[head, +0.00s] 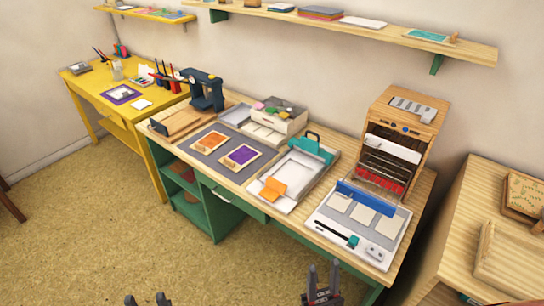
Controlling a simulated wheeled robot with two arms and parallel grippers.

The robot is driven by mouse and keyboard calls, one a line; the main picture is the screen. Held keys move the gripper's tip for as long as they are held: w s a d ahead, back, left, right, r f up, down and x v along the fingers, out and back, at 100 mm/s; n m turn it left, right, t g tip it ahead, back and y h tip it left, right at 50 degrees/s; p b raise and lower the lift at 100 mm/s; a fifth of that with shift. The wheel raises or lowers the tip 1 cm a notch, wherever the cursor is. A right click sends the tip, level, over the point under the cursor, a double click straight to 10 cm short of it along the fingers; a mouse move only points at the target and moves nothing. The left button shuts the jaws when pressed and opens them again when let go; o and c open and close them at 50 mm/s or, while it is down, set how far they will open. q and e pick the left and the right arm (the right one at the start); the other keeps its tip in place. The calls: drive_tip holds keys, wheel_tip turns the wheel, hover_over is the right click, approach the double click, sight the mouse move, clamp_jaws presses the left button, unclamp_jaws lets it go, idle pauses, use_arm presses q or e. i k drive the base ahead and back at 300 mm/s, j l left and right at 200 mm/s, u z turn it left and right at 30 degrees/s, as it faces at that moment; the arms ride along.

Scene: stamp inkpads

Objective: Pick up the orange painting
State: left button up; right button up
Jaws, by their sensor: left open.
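The orange painting (209,143) is a small pale-edged card with an orange picture. It lies flat on a dark grey mat (222,166) on the long wooden workbench, beside a similar purple card (241,155). My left gripper (146,300) shows only its fingertips at the bottom edge; they are apart, over the floor and well away from the bench. My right gripper (322,285) is at the bottom, with its fingers apart and nothing visible between them, in front of the bench. Neither gripper touches the painting.
A white tray (300,163) with an orange piece (273,189) stands right of the mat. A wooden rack (404,125) and white board (383,245) are further right. The floor in front is clear.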

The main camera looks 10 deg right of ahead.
sight(212, 141)
drive_tip(key=i+j+z, duration=0.1)
drive_tip(key=i+j, duration=0.35)
drive_tip(key=i+j+z, duration=0.1)
drive_tip(key=i+j, duration=0.35)
drive_tip(key=i+j+z, duration=0.1)
drive_tip(key=i+j, duration=0.35)
drive_tip(key=i+j+z, duration=0.1)
drive_tip(key=i+j, duration=0.3)
drive_tip(key=j, duration=0.2)
drive_tip(key=i+j+z, duration=0.1)
drive_tip(key=i+j, duration=0.3)
drive_tip(key=j, duration=0.15)
